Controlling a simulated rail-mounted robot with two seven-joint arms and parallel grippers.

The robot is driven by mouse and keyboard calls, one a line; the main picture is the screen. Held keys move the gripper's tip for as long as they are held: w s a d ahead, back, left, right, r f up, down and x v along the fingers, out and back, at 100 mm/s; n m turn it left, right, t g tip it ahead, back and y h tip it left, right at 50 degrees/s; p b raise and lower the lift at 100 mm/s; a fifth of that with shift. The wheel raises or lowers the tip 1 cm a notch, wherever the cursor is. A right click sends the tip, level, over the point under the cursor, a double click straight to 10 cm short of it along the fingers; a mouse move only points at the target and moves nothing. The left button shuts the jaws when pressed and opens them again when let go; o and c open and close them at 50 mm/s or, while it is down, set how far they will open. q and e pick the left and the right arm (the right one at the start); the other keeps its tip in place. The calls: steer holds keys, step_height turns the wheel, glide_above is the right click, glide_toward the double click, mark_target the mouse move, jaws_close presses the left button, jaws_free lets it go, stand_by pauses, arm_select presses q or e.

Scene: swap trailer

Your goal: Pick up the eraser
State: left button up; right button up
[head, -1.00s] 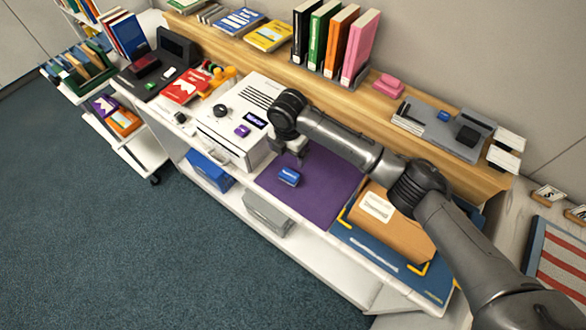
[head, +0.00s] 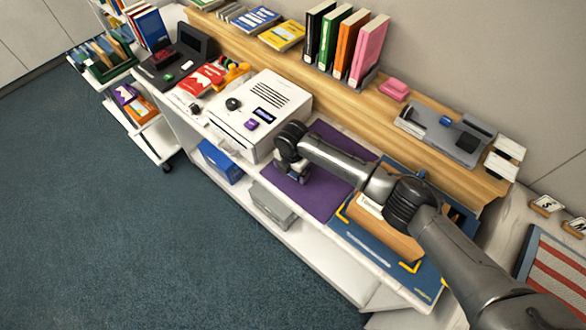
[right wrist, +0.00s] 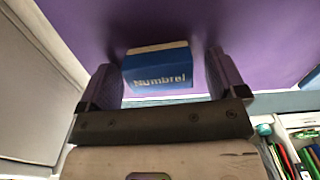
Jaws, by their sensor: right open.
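The eraser (right wrist: 158,70) is a small block with a blue sleeve, white lettering and a pale end. It rests on the purple mat (head: 312,197). In the right wrist view it lies between the two fingers of my right gripper (right wrist: 163,72), with gaps showing on both sides. My right gripper is open and low over the mat in the head view (head: 291,174), where it hides most or all of the eraser. My left gripper is not in view.
A white box-shaped machine (head: 258,112) stands left of the mat. A brown envelope (head: 385,230) on a blue board lies to the right. Books (head: 345,45) and a pink item (head: 394,90) stand on the wooden ledge behind. The mat's front part is clear.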

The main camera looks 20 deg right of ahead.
steer(key=c, duration=1)
steer(key=shift+r, duration=0.1)
steer(key=shift+r+b, duration=0.3)
steer(key=shift+r, duration=0.25)
step_height(320, 180, up, 3)
steer(key=shift+f+b, duration=0.1)
steer(key=shift+b, duration=0.5)
steer(key=s+a+r+b, duration=0.1)
steer(key=s+a+r, duration=0.1)
steer(key=s+r, duration=0.5)
steer(key=shift+s+a+b, duration=0.3)
steer(key=shift+s+b, duration=0.05)
steer(key=shift+s, duration=1.85)
